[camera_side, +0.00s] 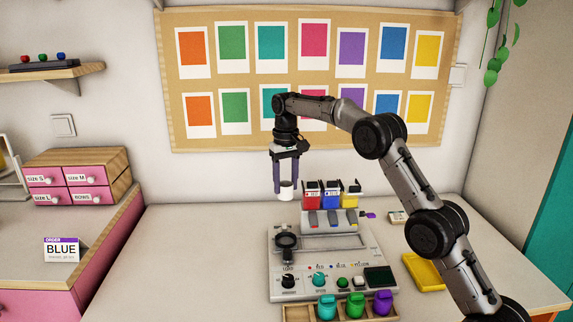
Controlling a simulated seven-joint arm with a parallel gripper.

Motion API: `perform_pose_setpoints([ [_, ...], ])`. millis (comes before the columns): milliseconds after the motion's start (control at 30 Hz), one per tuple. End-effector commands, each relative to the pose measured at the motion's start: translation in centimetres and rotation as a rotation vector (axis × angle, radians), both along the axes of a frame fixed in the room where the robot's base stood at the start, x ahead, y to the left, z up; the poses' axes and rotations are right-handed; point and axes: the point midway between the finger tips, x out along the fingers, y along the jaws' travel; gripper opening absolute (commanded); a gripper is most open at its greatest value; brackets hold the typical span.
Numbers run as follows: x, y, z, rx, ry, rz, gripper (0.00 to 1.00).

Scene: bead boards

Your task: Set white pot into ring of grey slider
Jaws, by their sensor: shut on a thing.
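My gripper (286,182) points straight down and is shut on the white pot (286,195). The small white pot hangs upright between the two fingers, in the air behind the grey machine. The grey machine (318,262) stands on the white table. A dark ring (286,241) shows at its left side, lower in the picture than the pot and almost straight below it. The pot and the ring are clearly apart. I cannot make out the grey slider itself at this size.
Red, blue and yellow containers (331,191) stand at the machine's back. A wooden tray (298,313) with teal, green and purple pieces lies in front. A yellow tray (424,272) is at right. A card reading BLUE (62,249) stands left. The table's left part is clear.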

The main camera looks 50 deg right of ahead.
Motion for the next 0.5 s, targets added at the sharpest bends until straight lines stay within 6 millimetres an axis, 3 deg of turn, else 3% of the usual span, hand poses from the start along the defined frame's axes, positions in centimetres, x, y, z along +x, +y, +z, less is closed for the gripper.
perform_pose_setpoints([
  [33,-0.2,0.0,-2.0,0.003,0.009,0.0,0.0],
  [100,-0.2,0.0,-4.1,0.002,0.007,0.0,0.0],
  [200,-0.1,0.0,-6.4,0.001,0.004,0.0,0.0],
  [500,0.0,0.0,-8.9,0.0,0.0,0.0,0.0],
])
